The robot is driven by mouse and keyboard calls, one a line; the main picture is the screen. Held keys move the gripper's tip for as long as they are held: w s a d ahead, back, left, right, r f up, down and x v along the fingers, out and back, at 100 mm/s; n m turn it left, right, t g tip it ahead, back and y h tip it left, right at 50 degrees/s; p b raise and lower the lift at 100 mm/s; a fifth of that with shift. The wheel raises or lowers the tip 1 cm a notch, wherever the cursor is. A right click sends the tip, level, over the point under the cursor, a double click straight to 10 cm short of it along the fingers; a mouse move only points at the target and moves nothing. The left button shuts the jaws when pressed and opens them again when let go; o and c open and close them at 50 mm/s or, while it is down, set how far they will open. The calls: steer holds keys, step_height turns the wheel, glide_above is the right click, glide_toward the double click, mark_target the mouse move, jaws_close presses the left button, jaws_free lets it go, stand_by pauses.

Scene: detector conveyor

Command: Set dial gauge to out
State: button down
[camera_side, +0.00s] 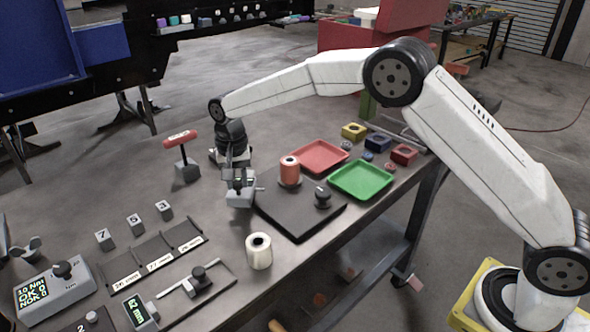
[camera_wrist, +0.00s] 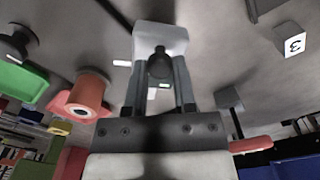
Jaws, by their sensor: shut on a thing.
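A small light-grey box (camera_side: 240,197), which appears to be the dial gauge, stands on the bench left of the dark plate. In the wrist view the box (camera_wrist: 160,38) carries a dark round knob (camera_wrist: 158,66) and a small greenish display. My gripper (camera_side: 239,174) points down over the box. In the wrist view its two fingers (camera_wrist: 159,78) stand on either side of the knob, shut on it. Any dial face or "out" mark cannot be read, and the gripper hides part of the box's top in the side view.
The dark plate (camera_side: 292,214) holds a red cylinder (camera_side: 289,170) and a black knob (camera_side: 322,197). A red tray (camera_side: 319,156) and green tray (camera_side: 361,180) lie behind. A red-handled T-shaped tool (camera_side: 180,140) stands left; a white roll (camera_side: 259,252) stands in front.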

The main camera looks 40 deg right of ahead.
steer(key=shift+c, duration=2.1)
jaws_free()
steer(key=shift+w, duration=0.1)
steer(key=shift+r, duration=0.1)
steer(key=shift+r, duration=3.85)
steer(key=shift+s+d, duration=0.3)
steer(key=s+d+f+n+t, duration=0.1)
steer(key=s+d, duration=0.3)
steer(key=s, duration=0.5)
steer(key=s+d+f+n, duration=0.3)
steer(key=s+d+f, duration=0.1)
steer(key=s, duration=0.5)
steer(key=s+d+f+n+t, duration=0.1)
steer(key=s+d+f+n, duration=0.1)
steer(key=s, duration=0.8)
steer(key=d+f, duration=0.1)
steer(key=d, duration=0.1)
steer(key=shift+d+t, duration=0.3)
